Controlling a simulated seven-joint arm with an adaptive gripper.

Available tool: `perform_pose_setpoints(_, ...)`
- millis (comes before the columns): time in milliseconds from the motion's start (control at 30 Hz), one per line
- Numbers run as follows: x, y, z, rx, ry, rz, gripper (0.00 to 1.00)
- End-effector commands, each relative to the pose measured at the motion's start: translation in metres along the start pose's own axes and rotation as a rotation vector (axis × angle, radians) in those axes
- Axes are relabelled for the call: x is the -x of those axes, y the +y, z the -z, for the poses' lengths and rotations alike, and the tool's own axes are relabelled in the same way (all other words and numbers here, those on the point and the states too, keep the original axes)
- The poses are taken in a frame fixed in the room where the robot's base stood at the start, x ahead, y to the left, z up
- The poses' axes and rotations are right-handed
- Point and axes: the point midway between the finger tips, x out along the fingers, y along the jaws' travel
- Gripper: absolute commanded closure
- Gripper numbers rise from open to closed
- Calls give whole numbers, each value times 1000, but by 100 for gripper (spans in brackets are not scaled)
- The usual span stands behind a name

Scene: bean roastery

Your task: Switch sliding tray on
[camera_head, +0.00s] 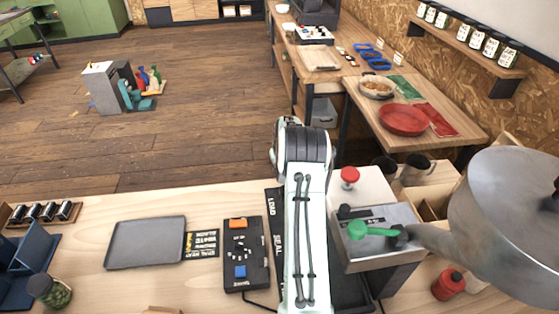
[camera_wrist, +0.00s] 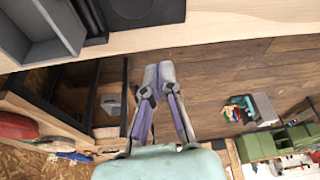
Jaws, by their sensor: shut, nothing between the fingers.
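A black control box (camera_head: 246,254) with an orange switch (camera_head: 238,223) at its far end and a blue one (camera_head: 240,272) near its front lies on the bench, left of my arm. A black strip lettered LOAD and SEAL (camera_head: 276,240) lies beside it, partly hidden by my arm. A dark tray-like part (camera_head: 350,292) shows right of my arm; I cannot tell whether it is the sliding tray. My gripper (camera_wrist: 160,70) shows in the wrist view, shut and empty, over the floor past the bench edge. It is hidden in the head view.
A machine with a green handle (camera_head: 372,231), a red knob (camera_head: 349,176) and a large metal drum (camera_head: 510,215) stands at right. A flat grey tray (camera_head: 146,243) and a jar (camera_head: 50,291) are at left.

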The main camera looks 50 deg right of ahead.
Motion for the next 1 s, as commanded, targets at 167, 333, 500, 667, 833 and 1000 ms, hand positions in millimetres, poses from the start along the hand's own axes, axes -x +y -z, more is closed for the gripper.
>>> perform_pose_setpoints(167, -12, 0, -13, -2, -1, 0, 100)
perform_pose_setpoints(333, -6, 0, -30, -1, 0, -1, 100)
perform_pose_setpoints(500, -4, 0, -37, 0, 1, -1, 100)
perform_pose_setpoints(667, -4, 0, -38, 0, 1, 0, 100)
perform_pose_setpoints(833, -4, 0, -38, 0, 0, 0, 100)
perform_pose_setpoints(1000, 0, -2, -47, 0, -2, 1, 100)
